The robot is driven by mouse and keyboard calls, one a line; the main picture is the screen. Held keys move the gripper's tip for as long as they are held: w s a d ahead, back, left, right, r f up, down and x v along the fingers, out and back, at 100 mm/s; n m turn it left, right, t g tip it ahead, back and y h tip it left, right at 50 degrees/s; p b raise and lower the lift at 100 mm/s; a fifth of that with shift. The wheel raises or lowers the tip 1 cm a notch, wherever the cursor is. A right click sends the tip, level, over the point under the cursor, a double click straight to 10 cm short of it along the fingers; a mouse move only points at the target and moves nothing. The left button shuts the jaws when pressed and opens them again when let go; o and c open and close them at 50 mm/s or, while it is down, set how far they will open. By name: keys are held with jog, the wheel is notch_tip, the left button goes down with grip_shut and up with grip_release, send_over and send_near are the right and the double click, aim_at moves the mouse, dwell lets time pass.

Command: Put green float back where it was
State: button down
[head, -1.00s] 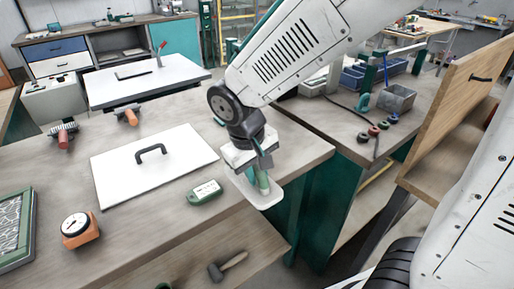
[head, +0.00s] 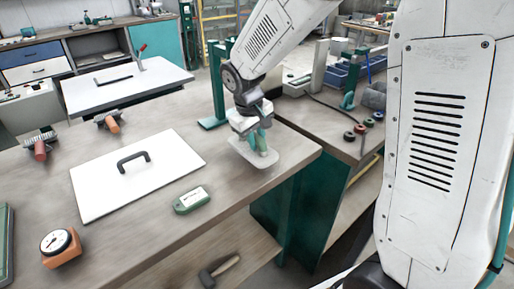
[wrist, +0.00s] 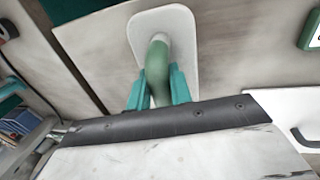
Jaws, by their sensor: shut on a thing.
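The green float has a pale flat plate (head: 248,155) and a green handle (head: 262,141). It is at the right end of the wooden workbench (head: 215,232), near the front edge. My gripper (head: 257,132) is shut on the handle from above, with the plate underneath. In the wrist view the teal fingers (wrist: 159,88) are on both sides of the green handle (wrist: 157,65), and the pale plate (wrist: 178,22) is beyond. I cannot tell whether the plate touches the bench top.
A white board (head: 105,185) with a black handle and a green labelled device (head: 191,200) are left of the float. An orange gauge (head: 60,246) stands farther left. A green stand (head: 215,115) is behind the float. A hammer (head: 218,270) lies on the lower shelf.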

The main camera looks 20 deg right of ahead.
aim_at(251, 152)
jog(key=shift+w+d+f, duration=0.15)
jog(key=shift+f, duration=1.65)
jog(key=shift+f, duration=0.1)
jog(key=c, duration=1.3)
grip_release()
jog(key=shift+o, duration=0.2)
notch_tip(251, 152, up, 12)
jog(key=a, duration=0.2)
jog(key=s+d+r+m+y, duration=0.1)
jog(key=s+d+r, duration=0.1)
jog(key=s, duration=1.2)
jog(key=s+d+r+m+y, duration=0.1)
jog(key=s+d+r+m, duration=0.1)
jog(key=s, duration=1.3)
jog(key=shift+d+r+m, duration=0.15)
jog(key=shift+d+m, duration=0.15)
jog(key=shift+d, duration=0.15)
